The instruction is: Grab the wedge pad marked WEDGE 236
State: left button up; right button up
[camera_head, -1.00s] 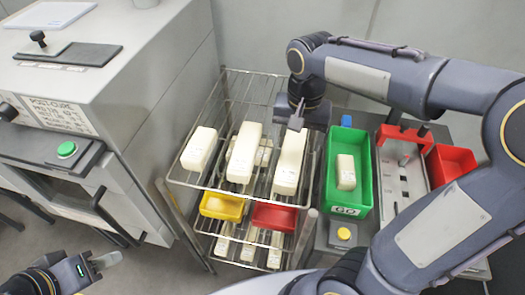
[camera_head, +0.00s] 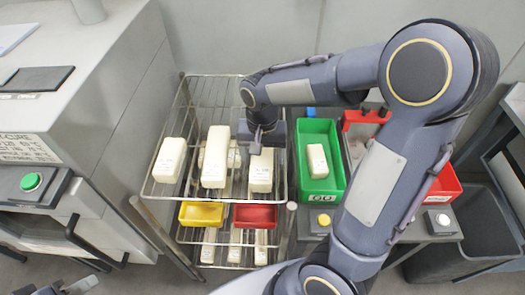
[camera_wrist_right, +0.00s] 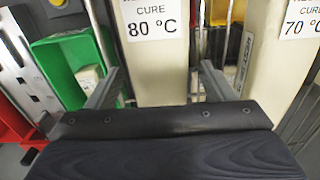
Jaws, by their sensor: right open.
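Three large cream blocks stand on the wire rack's upper shelf: left (camera_head: 169,160), middle (camera_head: 215,157) and right (camera_head: 261,171). The marking WEDGE 236 is not legible on any of them. My right gripper (camera_head: 256,143) is open at the far end of the right block. In the right wrist view, a block labelled CURE 80 °C (camera_wrist_right: 160,75) shows between the open fingertips (camera_wrist_right: 157,82), with no clear contact. A block labelled CURE 70 °C (camera_wrist_right: 268,60) stands beside it. My left gripper (camera_head: 75,288) is partly cut off at the bottom left.
The wire rack (camera_head: 163,196) also holds a yellow bin (camera_head: 201,214), a red bin (camera_head: 255,216) and more cream blocks below. A green bin (camera_head: 334,190) with a small cream block (camera_head: 317,160) stands right. A grey cabinet (camera_head: 110,130) borders the left.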

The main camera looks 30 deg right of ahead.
jog(key=c, duration=1.1)
